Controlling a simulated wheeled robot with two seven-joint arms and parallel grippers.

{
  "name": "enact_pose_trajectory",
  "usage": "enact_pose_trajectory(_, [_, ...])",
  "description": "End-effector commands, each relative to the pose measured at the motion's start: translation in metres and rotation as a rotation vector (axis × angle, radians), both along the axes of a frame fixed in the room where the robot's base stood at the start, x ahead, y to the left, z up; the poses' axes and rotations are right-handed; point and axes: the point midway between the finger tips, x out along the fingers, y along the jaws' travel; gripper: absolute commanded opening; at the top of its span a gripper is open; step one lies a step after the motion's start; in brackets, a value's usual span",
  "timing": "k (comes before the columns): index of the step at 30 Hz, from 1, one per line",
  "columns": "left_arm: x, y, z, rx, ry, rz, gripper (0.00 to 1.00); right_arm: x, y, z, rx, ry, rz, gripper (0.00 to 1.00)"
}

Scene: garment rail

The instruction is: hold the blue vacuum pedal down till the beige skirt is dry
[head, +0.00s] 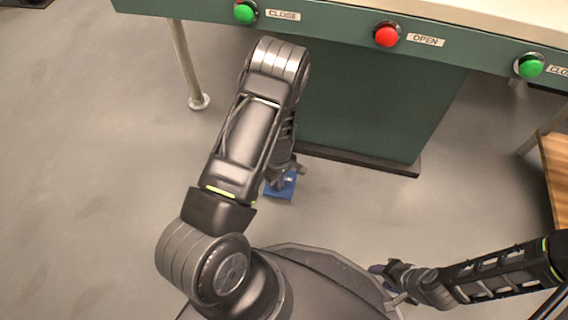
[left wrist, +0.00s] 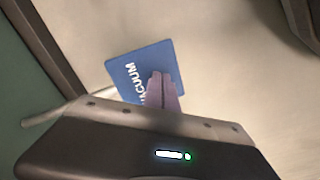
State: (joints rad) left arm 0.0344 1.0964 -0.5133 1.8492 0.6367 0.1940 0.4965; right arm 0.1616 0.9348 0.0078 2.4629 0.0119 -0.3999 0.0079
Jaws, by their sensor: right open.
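The blue vacuum pedal (head: 281,191) lies on the floor in front of the green machine base, partly hidden by my left arm. In the left wrist view the pedal (left wrist: 124,70) shows its white lettering, partly covered by the fingers. My left gripper (head: 287,176) points down at the pedal. Its fingers (left wrist: 163,78) are together with nothing between them, and their tips overlap the pedal. I cannot tell whether they press it down. My right gripper (head: 388,283) is open and empty at the lower right, beside my base. The beige skirt is not in view.
The green machine (head: 370,110) carries green (head: 245,12) and red (head: 387,34) buttons along its front edge. A metal leg (head: 185,62) stands at left. A wooden piece (head: 556,180) is at the right edge. The grey floor at left is clear.

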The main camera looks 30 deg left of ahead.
Motion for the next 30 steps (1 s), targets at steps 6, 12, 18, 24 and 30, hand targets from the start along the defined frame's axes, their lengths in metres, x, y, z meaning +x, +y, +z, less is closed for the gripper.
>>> enact_pose_trajectory(6, [-0.002,-0.001,-0.001,-0.002,0.004,-0.001,0.00,0.000,0.000,0.000,0.000,0.000,0.000,0.43])
enact_pose_trajectory(12, [-0.002,-0.001,-0.001,-0.002,0.004,0.000,0.00,0.000,0.000,0.000,0.000,0.000,0.000,0.43])
enact_pose_trajectory(18, [-0.001,-0.001,0.009,-0.002,0.002,-0.001,0.00,-0.001,0.000,0.008,0.000,0.002,0.001,0.43])
enact_pose_trajectory(24, [0.000,0.000,0.032,-0.001,0.001,0.000,0.00,-0.004,0.000,0.029,0.000,0.008,0.005,0.43])
enact_pose_trajectory(30, [0.000,0.000,0.054,0.000,0.000,0.001,0.00,-0.007,-0.001,0.049,0.002,0.016,0.009,0.43])
